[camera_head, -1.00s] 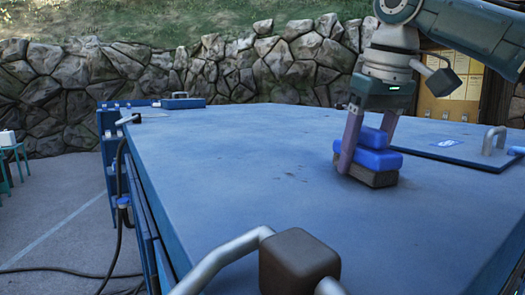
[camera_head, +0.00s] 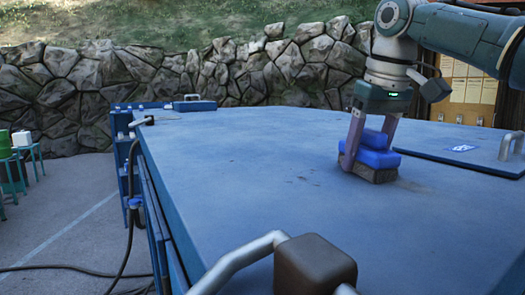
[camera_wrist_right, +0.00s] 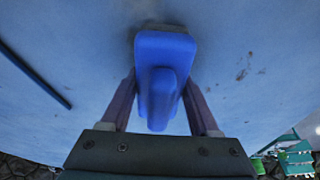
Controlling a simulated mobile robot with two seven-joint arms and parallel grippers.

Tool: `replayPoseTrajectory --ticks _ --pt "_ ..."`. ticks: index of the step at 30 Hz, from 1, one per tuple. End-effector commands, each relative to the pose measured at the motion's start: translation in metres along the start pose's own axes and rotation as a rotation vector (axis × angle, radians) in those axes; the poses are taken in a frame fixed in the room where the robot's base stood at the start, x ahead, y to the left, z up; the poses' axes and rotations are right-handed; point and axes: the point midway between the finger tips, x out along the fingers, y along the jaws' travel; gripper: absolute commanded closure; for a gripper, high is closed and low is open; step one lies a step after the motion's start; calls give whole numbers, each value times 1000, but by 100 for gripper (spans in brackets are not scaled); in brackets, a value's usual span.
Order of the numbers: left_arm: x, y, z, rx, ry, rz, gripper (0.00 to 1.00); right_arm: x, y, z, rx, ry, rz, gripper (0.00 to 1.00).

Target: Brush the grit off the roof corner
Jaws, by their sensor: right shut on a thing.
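A blue brush (camera_head: 372,154) with a brown bristle block stands on the flat blue roof (camera_head: 230,165), its bristles at the surface. My right gripper (camera_head: 366,150) is shut on its handle, one finger on each side. The wrist view shows the brush (camera_wrist_right: 160,60) from above, between both fingers. A faint dark smear (camera_head: 415,187) lies on the roof just right of the bristles. Several small dark specks (camera_head: 302,181) lie left of the brush and show in the wrist view (camera_wrist_right: 242,72). My left gripper is not in view.
A raised blue panel (camera_head: 455,152) with a metal handle (camera_head: 511,145) lies right of the brush. A small blue box (camera_head: 194,106) sits at the roof's far left corner. A black cable (camera_head: 130,235) hangs down the left side. The roof's middle is clear.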

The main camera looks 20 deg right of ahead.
Motion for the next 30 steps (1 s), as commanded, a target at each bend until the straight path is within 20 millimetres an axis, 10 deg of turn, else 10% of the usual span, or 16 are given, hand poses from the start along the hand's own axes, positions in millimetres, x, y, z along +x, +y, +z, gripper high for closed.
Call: replayPoseTrajectory --ticks 30 --pt "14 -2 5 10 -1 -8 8 -20 18 68 0 -10 4 100"
